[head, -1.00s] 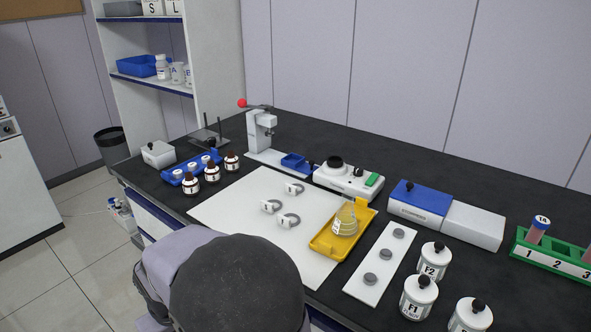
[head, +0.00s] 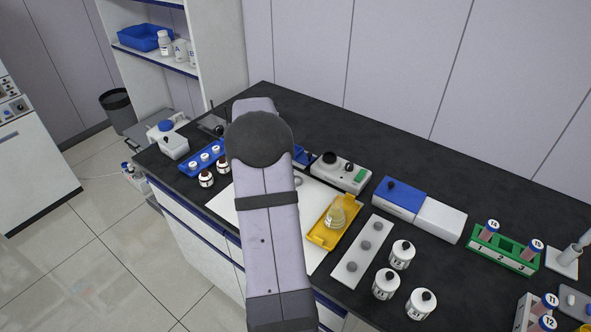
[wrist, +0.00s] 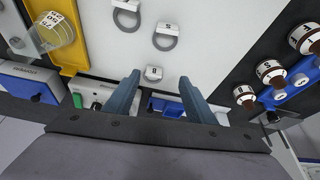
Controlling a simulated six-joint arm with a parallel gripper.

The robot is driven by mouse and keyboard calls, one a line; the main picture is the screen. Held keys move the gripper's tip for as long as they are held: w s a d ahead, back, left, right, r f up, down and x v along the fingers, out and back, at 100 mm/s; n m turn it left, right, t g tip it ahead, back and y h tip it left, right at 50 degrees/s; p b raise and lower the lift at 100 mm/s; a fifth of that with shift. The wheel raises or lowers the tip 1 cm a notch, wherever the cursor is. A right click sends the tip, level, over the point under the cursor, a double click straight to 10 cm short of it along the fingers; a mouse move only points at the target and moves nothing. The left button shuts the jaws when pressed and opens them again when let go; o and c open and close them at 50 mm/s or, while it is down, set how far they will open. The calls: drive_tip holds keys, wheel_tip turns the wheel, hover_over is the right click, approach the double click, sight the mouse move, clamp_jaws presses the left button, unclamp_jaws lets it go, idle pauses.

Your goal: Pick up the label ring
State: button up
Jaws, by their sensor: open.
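Three label rings, grey loops with white tags, lie on the white mat (wrist: 215,30) in the wrist view. One ring (wrist: 127,17) is at the top, one (wrist: 166,38) is right of it, and one (wrist: 153,74) is nearest my gripper. My gripper (wrist: 158,78) is open, and its two blue-grey fingers appear on either side of the nearest ring. I cannot tell how high the fingers are above it. In the head view my arm covers most of the mat (head: 221,203) and hides the gripper; only a bit of one ring (head: 298,181) shows.
Brown bottles (wrist: 270,72) and a blue rack (wrist: 300,82) are on the other side. A white device with a black knob (head: 341,172) stands behind. White jars (head: 386,284) stand at the front right.

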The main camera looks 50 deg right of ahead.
drive_tip(key=shift+m, duration=0.4)
drive_tip(key=shift+s+d+r+p+x, duration=0.1)
drive_tip(key=shift+s+d+p+x, duration=0.1)
drive_tip(key=shift+p+x, duration=0.75)
drive_tip(key=shift+s+d+r+p+x, duration=0.1)
drive_tip(key=shift+d+p+x, duration=0.15)
drive_tip(key=shift+x, duration=1.35)
drive_tip(key=shift+s+d+r+p+x, duration=0.15)
drive_tip(key=shift+p+x, duration=0.55)
drive_tip(key=shift+x, duration=0.55)
drive_tip(key=shift+f, duration=0.15)
drive_tip(key=shift+c, duration=0.6)
drive_tip(key=c, duration=1)
